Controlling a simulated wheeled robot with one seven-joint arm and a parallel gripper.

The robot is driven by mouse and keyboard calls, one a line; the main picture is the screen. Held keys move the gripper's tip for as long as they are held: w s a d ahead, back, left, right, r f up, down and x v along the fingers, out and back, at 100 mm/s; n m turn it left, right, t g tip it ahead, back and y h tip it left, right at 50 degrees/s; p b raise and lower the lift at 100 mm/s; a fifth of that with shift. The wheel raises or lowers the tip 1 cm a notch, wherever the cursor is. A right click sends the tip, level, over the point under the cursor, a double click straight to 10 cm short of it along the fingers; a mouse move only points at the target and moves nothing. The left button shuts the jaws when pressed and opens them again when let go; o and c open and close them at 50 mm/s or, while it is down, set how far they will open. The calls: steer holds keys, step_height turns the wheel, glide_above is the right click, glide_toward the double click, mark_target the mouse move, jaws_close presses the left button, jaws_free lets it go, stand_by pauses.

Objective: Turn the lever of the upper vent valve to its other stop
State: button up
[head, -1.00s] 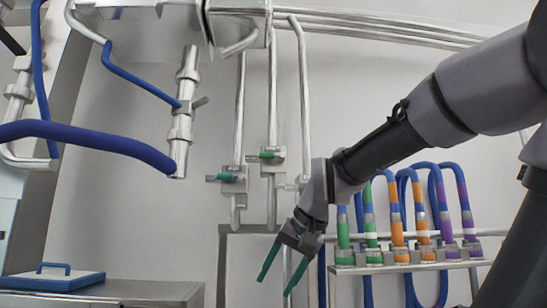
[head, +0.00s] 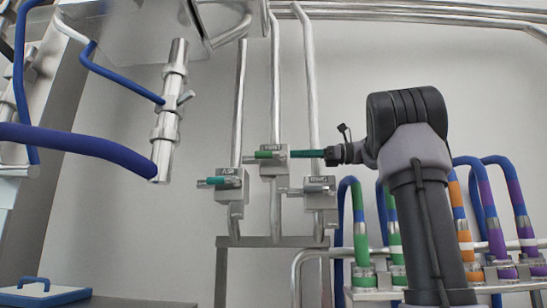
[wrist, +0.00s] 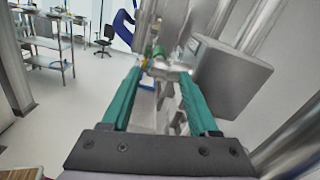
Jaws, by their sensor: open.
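Three small valve blocks are on the vertical pipes in the head view. The upper valve (head: 273,162) is the middle and highest one; its green lever (head: 263,155) points left, roughly level. My gripper (head: 294,154) comes in from the right at lever height, its teal fingers seen edge-on with tips close to this valve's right side. I cannot tell whether they touch it. In the wrist view the fingers (wrist: 160,76) are apart, with metal fittings and a small green part (wrist: 158,52) beyond and between the tips. Nothing is clearly held.
A lower valve (head: 230,185) with a teal lever is at left. Another valve (head: 319,191) with a grey lever sits just below my gripper. A grey block (wrist: 232,80) is close to the right finger. Colour-banded hoses (head: 361,235) stand at lower right.

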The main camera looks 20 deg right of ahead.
mark_target(271, 155)
steer(key=x, duration=0.9)
steer(key=shift+f, duration=0.1)
jaws_close()
steer(key=shift+d, duration=0.1)
stand_by(1.0)
